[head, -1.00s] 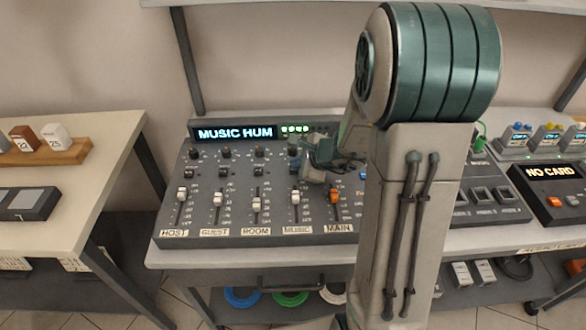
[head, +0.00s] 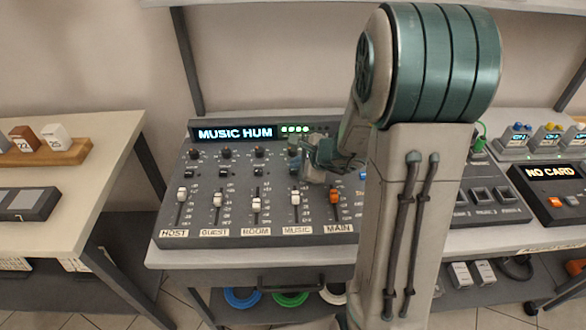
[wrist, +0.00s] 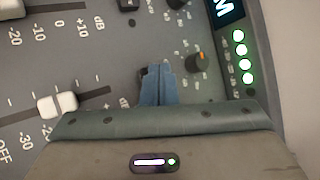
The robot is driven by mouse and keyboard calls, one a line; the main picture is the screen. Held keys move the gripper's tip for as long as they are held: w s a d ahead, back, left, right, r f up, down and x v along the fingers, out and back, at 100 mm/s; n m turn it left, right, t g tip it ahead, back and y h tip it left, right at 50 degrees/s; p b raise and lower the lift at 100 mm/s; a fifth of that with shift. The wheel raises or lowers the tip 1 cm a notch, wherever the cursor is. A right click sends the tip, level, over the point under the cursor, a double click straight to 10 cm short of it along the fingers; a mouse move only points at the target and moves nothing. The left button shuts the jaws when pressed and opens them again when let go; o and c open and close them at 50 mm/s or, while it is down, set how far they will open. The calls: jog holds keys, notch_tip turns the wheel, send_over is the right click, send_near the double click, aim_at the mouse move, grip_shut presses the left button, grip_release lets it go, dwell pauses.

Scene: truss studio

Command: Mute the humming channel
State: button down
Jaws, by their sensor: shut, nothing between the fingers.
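The grey mixer (head: 265,235) stands on the table, its display (head: 235,133) reading MUSIC HUM. Its channels are labelled HOST, GUEST, ROOM, MUSIC and MAIN. The MUSIC fader (head: 295,198) has a white cap, which also shows in the wrist view (wrist: 57,104). My gripper (head: 301,171) is over the upper MUSIC strip, below its knobs. In the wrist view its blue fingers (wrist: 160,84) are shut and empty. They partly cover a dark button (wrist: 144,76) beside a knob with an orange mark (wrist: 197,63). I cannot tell whether the fingertips touch the button.
Green lights (head: 295,128) glow beside the display. An orange MAIN fader (head: 335,197) is just right of the MUSIC strip. A NO CARD box (head: 552,172) stands at the right. A side table (head: 85,150) at the left holds a wooden block stand.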

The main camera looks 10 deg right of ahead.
aim_at(297, 171)
jog(key=shift+f, duration=0.2)
dwell(0.4)
jog(key=shift+f+b, duration=0.3)
jog(key=shift+b, duration=0.45)
jog(key=shift+r, duration=0.4)
jog(key=shift+r+p, duration=2.4)
jog(key=shift+r, duration=0.65)
